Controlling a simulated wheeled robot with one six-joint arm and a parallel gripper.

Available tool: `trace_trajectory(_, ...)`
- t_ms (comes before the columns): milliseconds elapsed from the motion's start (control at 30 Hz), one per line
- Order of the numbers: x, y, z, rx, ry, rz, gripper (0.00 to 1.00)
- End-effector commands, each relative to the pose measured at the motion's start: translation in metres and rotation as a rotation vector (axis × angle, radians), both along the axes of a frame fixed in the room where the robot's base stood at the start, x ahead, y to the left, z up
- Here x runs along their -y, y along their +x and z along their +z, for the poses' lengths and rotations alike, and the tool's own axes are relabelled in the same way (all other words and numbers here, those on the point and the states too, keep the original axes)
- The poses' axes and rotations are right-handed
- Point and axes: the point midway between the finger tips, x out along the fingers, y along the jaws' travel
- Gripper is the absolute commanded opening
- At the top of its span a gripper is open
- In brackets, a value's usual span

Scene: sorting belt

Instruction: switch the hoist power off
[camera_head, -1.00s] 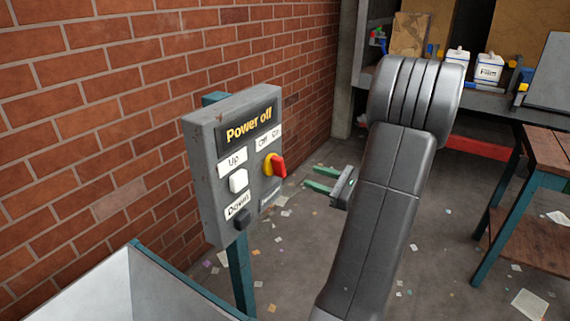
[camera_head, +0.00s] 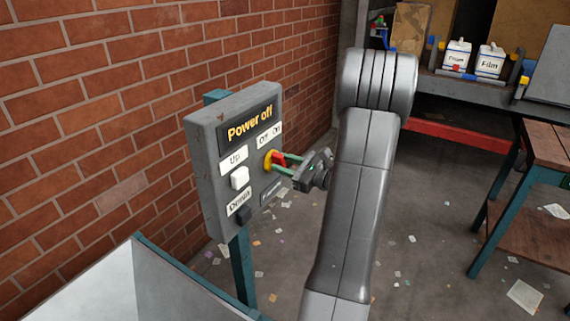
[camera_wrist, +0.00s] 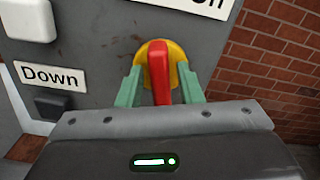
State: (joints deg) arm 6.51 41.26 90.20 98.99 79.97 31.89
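The grey control box (camera_head: 207,165) stands on a teal post before the brick wall, with a display reading "Power off" (camera_head: 250,123). Its red rotary switch handle (camera_head: 279,159) sits on a yellow disc under the "Off On" label (camera_head: 270,135). In the wrist view the red handle (camera_wrist: 159,72) stands roughly upright on the yellow disc (camera_wrist: 178,52). My gripper (camera_head: 277,162) is at the switch, its two green fingers (camera_wrist: 160,90) open on either side of the handle. A gap shows between each finger and the handle.
A white Up button (camera_head: 240,178) and a dark Down button (camera_head: 243,215) are left of the switch. A pale bin (camera_head: 165,275) stands in front below. A wooden table (camera_head: 545,150) and a shelf with white containers (camera_head: 490,60) are at the right.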

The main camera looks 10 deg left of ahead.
Motion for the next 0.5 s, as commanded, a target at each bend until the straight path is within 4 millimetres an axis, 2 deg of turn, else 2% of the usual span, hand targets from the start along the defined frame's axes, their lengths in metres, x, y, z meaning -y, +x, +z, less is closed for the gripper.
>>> trace_trajectory(33, 0.0001, -0.0001, 0.0001, 0.0, 0.0, 0.0, 0.22)
trace_trajectory(133, 0.0002, -0.0001, 0.0001, 0.0, 0.0, 0.0, 0.03)
trace_trajectory(167, 0.0002, -0.0001, 0.0001, 0.0, 0.0, 0.0, 0.0)
trace_trajectory(500, 0.0001, -0.0004, -0.0054, 0.078, -0.027, -0.001, 0.0)
